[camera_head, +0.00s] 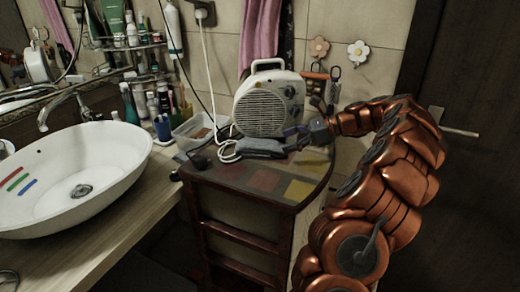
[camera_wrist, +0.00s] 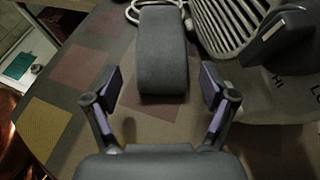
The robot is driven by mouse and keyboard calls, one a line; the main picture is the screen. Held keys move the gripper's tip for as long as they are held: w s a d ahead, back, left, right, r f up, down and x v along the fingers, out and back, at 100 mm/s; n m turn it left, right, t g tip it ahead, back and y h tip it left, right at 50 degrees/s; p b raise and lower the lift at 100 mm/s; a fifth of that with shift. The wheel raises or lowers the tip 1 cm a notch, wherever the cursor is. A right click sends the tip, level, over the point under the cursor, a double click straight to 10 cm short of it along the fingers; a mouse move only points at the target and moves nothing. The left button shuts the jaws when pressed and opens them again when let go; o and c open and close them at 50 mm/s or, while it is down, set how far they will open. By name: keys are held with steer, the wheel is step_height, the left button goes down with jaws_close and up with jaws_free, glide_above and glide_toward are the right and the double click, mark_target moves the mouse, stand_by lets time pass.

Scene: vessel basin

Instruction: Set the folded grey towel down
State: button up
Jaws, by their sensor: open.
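The folded grey towel (camera_head: 262,148) lies on the patchwork-coloured top of a small dark wooden cabinet (camera_head: 262,180), in front of a white fan heater. In the wrist view the towel (camera_wrist: 163,45) is a smooth, rounded grey roll, with its near end between my finger pads. My gripper (camera_head: 300,136) is at the towel's right end in the head view. In the wrist view my gripper (camera_wrist: 160,88) is open, with a gap between each pad and the towel. The towel's underside is hidden.
The fan heater (camera_head: 268,103) stands close behind the towel; its grille (camera_wrist: 230,22) is near my right finger. A white cord (camera_head: 226,152) lies by the towel's left end. A clear container (camera_head: 195,130) and white basin (camera_head: 85,170) are left. The cabinet's front top is clear.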

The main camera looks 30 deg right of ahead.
mark_target(268, 146)
steer(key=shift+p+x, duration=0.3)
steer(key=shift+x, duration=3.1)
steer(key=shift+c, duration=0.2)
steer(key=c, duration=1)
steer(key=shift+d, duration=0.1)
steer(key=shift+r, duration=0.1)
steer(key=shift+r, duration=1.55)
steer(key=shift+s+r, duration=0.15)
steer(key=shift+s, duration=0.15)
steer(key=s, duration=0.5)
steer(key=s+a+r+b, duration=0.1)
steer(key=s, duration=0.4)
steer(key=s+a+b, duration=0.1)
steer(key=s, duration=0.4)
steer(key=shift+s+a+r, duration=0.15)
steer(key=shift+r, duration=0.05)
